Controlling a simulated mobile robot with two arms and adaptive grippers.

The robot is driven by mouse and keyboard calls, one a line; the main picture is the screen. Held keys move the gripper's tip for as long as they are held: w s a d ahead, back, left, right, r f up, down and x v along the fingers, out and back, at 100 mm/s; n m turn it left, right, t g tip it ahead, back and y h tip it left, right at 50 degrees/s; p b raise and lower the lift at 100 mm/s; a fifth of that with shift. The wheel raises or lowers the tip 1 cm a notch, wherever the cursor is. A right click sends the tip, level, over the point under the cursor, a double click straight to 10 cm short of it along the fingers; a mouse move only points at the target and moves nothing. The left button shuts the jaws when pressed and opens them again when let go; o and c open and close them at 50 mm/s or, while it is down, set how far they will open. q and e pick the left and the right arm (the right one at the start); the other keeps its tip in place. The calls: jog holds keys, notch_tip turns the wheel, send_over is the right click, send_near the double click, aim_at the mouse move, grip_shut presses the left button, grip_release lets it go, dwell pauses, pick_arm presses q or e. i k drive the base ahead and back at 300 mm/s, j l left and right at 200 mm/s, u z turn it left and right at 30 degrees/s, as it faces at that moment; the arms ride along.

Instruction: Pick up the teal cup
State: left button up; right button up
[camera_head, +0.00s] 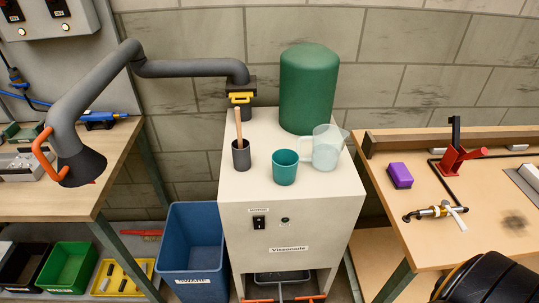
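The teal cup (285,169) stands upright on the top of the pale grey cabinet (325,193), near its front edge. Its open mouth faces up, and nothing is seen inside it. A dark grey cup with a wooden stick (241,157) stands to its left. A clear pale jug (326,150) stands close behind it to the right. Neither of my grippers shows in the head view, so their distance from the cup cannot be seen.
A green dome-topped tank (309,90) stands at the cabinet's back. A grey extraction arm (180,68) reaches left from the cabinet. A blue bin (192,250) stands left of the cabinet. The right bench (450,228) holds a purple block (400,175) and a red lever clamp (455,155).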

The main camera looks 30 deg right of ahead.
aim_at(285, 176)
jog(key=i+z, duration=0.25)
jog(key=z, duration=0.15)
jog(key=i+z, duration=0.3)
jog(key=z, duration=0.15)
